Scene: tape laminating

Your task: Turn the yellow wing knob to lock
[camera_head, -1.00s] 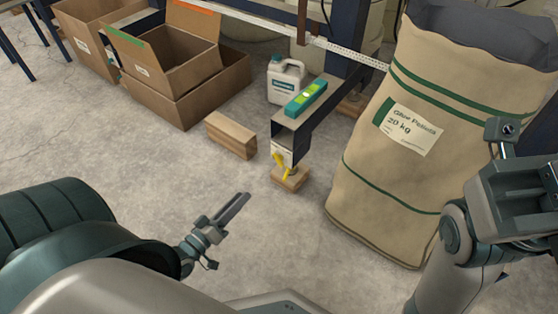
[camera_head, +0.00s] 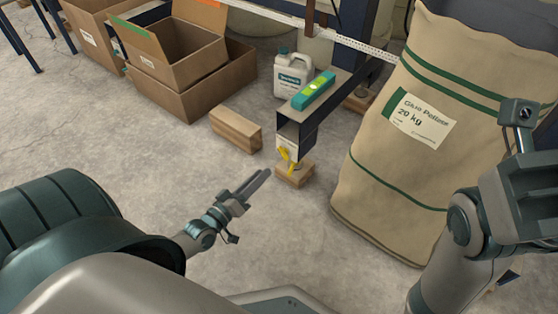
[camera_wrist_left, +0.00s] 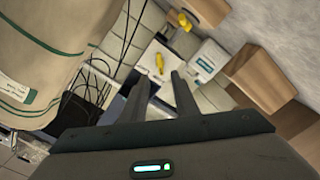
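The yellow wing knob (camera_head: 285,154) is on the white end plate of a dark beam (camera_head: 297,128). In the left wrist view a yellow knob (camera_wrist_left: 159,63) shows against a pale plate, just beyond the fingertips. My left gripper (camera_head: 266,173) is just left of and below the knob in the head view, pointing toward it. Its two fingers are apart with nothing between them in the left wrist view (camera_wrist_left: 164,76). The gripper is not touching the knob as far as I can see.
A wood block (camera_head: 295,175) lies under the beam end, and another (camera_head: 236,130) lies to its left. A teal level (camera_head: 314,90) rests on the beam. A white jug (camera_head: 292,73) stands behind. A large sack (camera_head: 400,185) stands right. Cardboard boxes (camera_head: 200,85) are back left.

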